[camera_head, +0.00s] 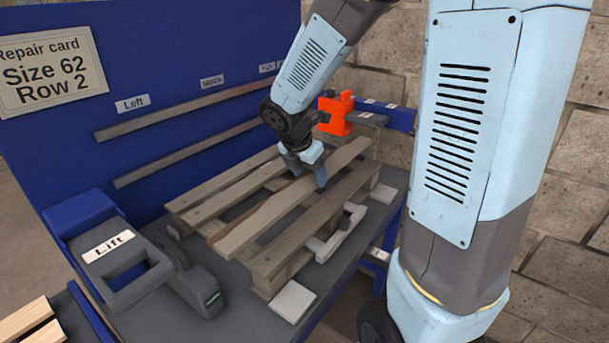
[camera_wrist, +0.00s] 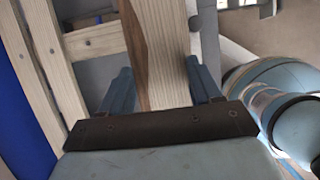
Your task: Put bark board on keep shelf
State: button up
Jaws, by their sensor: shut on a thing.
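The bark board (camera_head: 258,220) is a long wooden plank with a dark brown edge, lying along the top of the pallet (camera_head: 205,208). My gripper (camera_head: 307,176) is shut across the board, with a finger on each side. In the wrist view the board (camera_wrist: 166,45) runs between the two fingers of my gripper (camera_wrist: 163,92), its dark edge on the left. I cannot tell if the board is lifted clear of the pallet. No label that I can read says keep, so I cannot tell which shelf is the keep shelf.
A grey tool labelled Lift (camera_head: 125,255) stands left of the pallet. A blue back panel (camera_head: 70,140) carries wooden rails, labels and a repair card (camera_head: 50,72) reading Size 62, Row 2. An orange device (camera_head: 336,112) stands behind the pallet. Pale blocks (camera_head: 292,301) lie near the table's front edge.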

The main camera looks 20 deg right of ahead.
jog(key=s, duration=0.1)
jog(key=s+r, duration=0.1)
jog(key=s, duration=0.1)
jog(key=s+r, duration=0.1)
jog(key=s, duration=0.1)
jog(key=shift+s+a+r, duration=0.15)
jog(key=shift+a+r, duration=0.05)
jog(key=shift+a, duration=0.2)
jog(key=shift+s+a, duration=0.1)
